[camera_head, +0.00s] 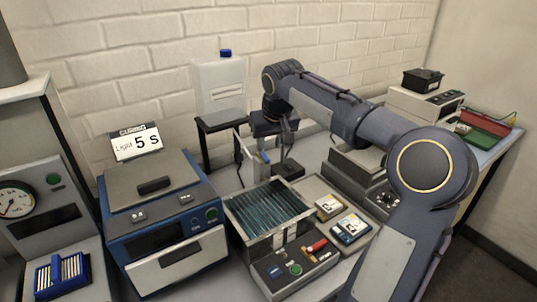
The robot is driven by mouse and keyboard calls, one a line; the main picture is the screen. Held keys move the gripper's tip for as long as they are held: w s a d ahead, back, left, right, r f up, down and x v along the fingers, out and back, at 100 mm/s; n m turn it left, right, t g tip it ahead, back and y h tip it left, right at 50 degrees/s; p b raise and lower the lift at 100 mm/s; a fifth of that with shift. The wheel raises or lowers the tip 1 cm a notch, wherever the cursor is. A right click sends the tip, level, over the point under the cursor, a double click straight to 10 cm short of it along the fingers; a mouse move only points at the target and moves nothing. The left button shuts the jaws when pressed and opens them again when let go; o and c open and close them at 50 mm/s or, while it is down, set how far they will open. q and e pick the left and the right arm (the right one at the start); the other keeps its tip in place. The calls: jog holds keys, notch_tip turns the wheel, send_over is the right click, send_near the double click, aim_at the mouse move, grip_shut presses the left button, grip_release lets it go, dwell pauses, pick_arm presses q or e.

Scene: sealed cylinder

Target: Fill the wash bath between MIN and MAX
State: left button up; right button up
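The wash bath appears to be the open rectangular tank (243,236) at the centre front. Thin blue-green upright strips or ridges show inside it; I cannot tell any liquid level. Small white labels on its front are too small to read as MIN or MAX. A white jug (221,90) with a blue cap stands upright on a dark stand (213,124) behind the tank. My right arm reaches in from the lower right, and my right gripper (272,146) points down behind the tank, right of the jug's stand. Its fingertips are unclear. My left gripper is out of view.
A blue-and-grey machine (165,235) with a "Light 5 S" sign (136,142) stands left of the tank. A control panel (298,272) with a red-handled part fronts the tank. Small cards (351,230) lie on a tray at right. Grey instruments (425,103) stand at the back right.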

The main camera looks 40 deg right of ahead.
aim_at(266, 158)
jog(key=x, duration=0.5)
jog(key=shift+f, duration=0.15)
jog(key=shift+a, duration=0.1)
grip_shut()
